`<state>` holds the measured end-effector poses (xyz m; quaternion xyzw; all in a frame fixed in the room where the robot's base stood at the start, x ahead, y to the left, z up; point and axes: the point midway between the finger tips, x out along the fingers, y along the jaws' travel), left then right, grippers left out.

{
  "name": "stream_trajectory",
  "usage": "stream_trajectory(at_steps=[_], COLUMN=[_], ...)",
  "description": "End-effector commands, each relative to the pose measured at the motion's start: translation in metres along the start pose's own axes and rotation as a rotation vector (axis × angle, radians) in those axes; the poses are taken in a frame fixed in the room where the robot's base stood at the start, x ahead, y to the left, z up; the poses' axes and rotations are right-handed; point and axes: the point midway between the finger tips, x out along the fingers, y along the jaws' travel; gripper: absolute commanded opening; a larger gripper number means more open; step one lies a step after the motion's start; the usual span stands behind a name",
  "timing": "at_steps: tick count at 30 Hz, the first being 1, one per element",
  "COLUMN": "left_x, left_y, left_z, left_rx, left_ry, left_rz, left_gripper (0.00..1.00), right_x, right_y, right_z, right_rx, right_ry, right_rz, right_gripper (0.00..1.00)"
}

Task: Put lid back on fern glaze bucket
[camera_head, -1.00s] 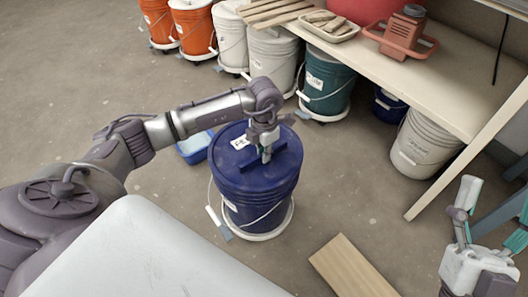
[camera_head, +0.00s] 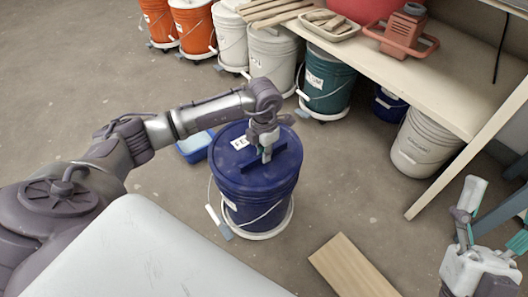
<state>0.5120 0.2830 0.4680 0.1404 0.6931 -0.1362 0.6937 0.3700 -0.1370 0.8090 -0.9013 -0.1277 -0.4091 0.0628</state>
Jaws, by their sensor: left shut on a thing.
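The dark blue bucket (camera_head: 251,204) stands on a white wheeled base on the floor, in the middle of the head view. A blue lid (camera_head: 230,163) lies level over its top; its label begins "FE", with the rest too small or hidden to read. My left gripper (camera_head: 266,155) points down at the lid's middle and is shut on the raised bar handle across it. The gripper hides part of the handle. Whether the lid is fully seated on the rim I cannot tell. My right gripper (camera_head: 468,218) is at the lower right, with its fingers apart and nothing between them.
A wooden board (camera_head: 352,267) lies at front right. Several orange, white and teal buckets (camera_head: 327,84) line the back by a bench (camera_head: 430,95). Bare floor surrounds the blue bucket's right side.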

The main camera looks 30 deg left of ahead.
Motion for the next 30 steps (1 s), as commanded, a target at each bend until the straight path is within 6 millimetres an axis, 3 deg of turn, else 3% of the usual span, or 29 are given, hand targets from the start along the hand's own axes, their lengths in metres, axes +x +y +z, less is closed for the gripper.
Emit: stream_trajectory(at_steps=[12, 13, 17, 24, 28, 30], left_x=[0.0009, 0.0008, 0.0009, 0.0017, 0.0017, 0.0016], left_y=[0.0003, 0.0003, 0.0003, 0.0, 0.0, 0.0], left_z=[0.0002, 0.0002, 0.0002, -0.0003, -0.0002, -0.0002], left_rx=[-0.001, -0.001, 0.0, 0.0, 0.0, 0.0], left_ry=[-0.001, -0.001, -0.001, 0.001, 0.001, 0.001], left_rz=[0.001, 0.001, 0.0, 0.0, 0.0, 0.0], left_gripper=[0.0, 0.18, 0.4, 0.44, 0.66, 0.67], right_x=[0.0003, 0.0003, 0.0003, 0.0003, 0.0003, 0.0003], right_y=[0.0001, 0.0001, 0.0002, 0.0004, 0.0005, 0.0006], right_z=[-0.0007, -0.0007, -0.0008, -0.0008, -0.0008, -0.0008], right_rx=[0.0, 0.0, -0.001, -0.001, -0.001, -0.002], right_ry=[0.004, 0.004, 0.004, 0.005, 0.005, 0.005], right_rz=[0.0, 0.0, 0.0, 0.0, 0.001, 0.001], right_gripper=[0.76, 0.76, 0.76, 0.76, 0.76, 0.76])
